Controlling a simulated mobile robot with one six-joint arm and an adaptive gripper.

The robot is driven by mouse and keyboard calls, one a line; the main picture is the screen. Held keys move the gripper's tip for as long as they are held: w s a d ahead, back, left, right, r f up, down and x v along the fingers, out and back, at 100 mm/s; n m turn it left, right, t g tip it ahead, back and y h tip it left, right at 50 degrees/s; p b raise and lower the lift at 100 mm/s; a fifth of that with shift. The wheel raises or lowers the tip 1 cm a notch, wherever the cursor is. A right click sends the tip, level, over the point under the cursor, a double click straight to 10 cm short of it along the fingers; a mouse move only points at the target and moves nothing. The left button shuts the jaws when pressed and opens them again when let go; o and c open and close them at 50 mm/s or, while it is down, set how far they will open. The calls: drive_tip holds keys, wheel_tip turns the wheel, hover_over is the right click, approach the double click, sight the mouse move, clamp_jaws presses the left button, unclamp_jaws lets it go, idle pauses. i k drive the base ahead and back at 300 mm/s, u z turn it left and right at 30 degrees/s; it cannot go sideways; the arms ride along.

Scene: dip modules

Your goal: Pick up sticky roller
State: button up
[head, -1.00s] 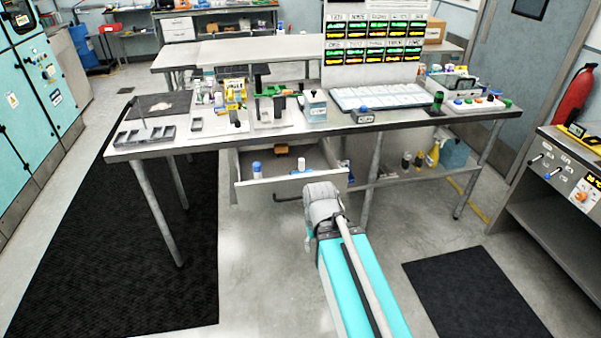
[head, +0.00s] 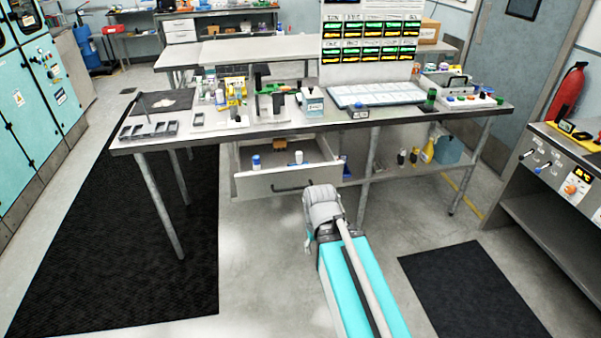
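I cannot pick out the sticky roller with certainty. The open drawer (head: 262,185) under the workbench holds a small white item with a blue top (head: 256,162), another small white and blue item (head: 298,157) and an orange-brown block (head: 279,145). They are too small to identify. My arm reaches forward from the bottom of the head view, with its grey joint just in front of the drawer's right end. My gripper does not show, so its state and any hold are hidden.
A control console (head: 560,165) is at the right. Open floor and black mats (head: 470,290) lie in front.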

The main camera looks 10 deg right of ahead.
sight(299, 154)
drive_tip(key=k, duration=0.45)
drive_tip(key=z, duration=0.25)
drive_tip(key=i, duration=1.4)
drive_tip(key=z, duration=0.3)
